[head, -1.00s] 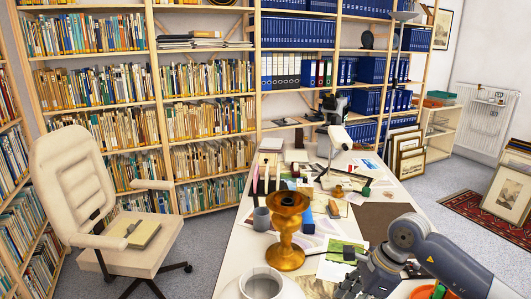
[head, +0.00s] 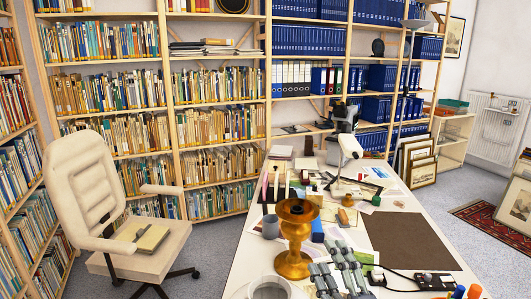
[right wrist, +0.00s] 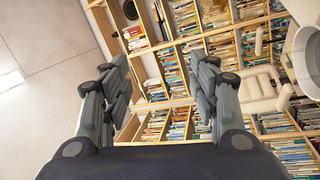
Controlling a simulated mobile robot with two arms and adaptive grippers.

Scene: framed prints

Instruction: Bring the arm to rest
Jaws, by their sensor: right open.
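My right gripper (head: 338,275) shows at the bottom of the head view, over the near part of the table (head: 235,275). Its grey jointed fingers are spread, and nothing is between them. It is just right of a golden-brown candlestick (head: 294,262), in front of it in the picture; whether they touch is unclear. In the right wrist view the two fingers of the gripper (right wrist: 160,75) stand wide apart, with tilted bookshelves (right wrist: 190,45) behind. The rest of my right arm is not visible in the head view. My left gripper is in neither current view.
A grey mug (head: 270,227) and a larger pale cup (head: 268,291) stand near the candlestick. A white lamp-like instrument (head: 349,147) stands farther back. A brown mat (head: 408,241) lies clear at right. A cream chair (head: 90,180) stands left of the table.

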